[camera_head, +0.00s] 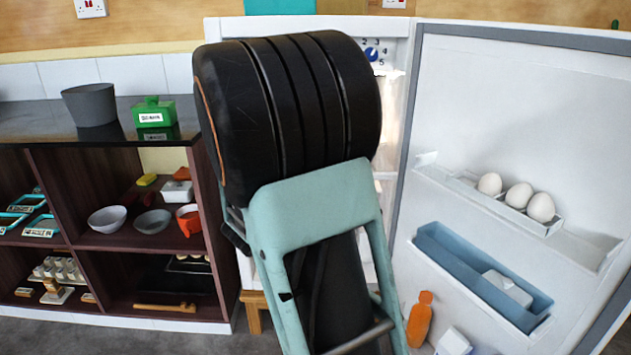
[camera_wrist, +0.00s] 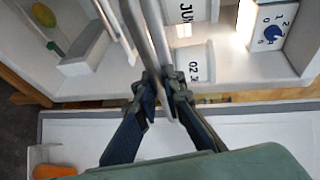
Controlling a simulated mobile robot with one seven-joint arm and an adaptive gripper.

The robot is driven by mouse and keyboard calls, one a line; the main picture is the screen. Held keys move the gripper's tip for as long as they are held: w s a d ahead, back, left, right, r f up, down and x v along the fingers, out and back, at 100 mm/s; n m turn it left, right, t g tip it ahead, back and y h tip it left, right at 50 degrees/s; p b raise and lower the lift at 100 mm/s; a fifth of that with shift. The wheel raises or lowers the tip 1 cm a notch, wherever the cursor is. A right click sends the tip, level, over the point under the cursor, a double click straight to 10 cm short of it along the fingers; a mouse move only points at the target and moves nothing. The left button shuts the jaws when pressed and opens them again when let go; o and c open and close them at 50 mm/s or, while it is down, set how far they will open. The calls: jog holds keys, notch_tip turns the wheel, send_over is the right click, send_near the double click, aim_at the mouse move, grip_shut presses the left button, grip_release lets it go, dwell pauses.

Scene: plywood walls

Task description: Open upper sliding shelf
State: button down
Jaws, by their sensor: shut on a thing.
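The white fridge (camera_head: 305,25) stands with its door (camera_head: 510,120) open to the right. In the head view my arm covers most of the interior, and both the shelf and my gripper are hidden behind it. In the wrist view my gripper (camera_wrist: 163,88) has its two dark fingers closed together at the end of grey metal bars. These bars look like the front edge of the upper sliding shelf (camera_wrist: 158,38). How far the shelf is slid out cannot be told.
The dial (camera_wrist: 273,33) and a white container marked 02 (camera_wrist: 190,68) are near the fingers. The door holds eggs (camera_head: 519,195), a blue tray (camera_head: 470,262) and an orange bottle (camera_head: 419,318). A dark shelf unit (camera_head: 60,160) stands left of the fridge.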

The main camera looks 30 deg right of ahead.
jog(key=shift+s+a, duration=0.15)
jog(key=shift+s, duration=0.1)
jog(key=c, duration=2)
grip_release()
jog(key=v, duration=1.2)
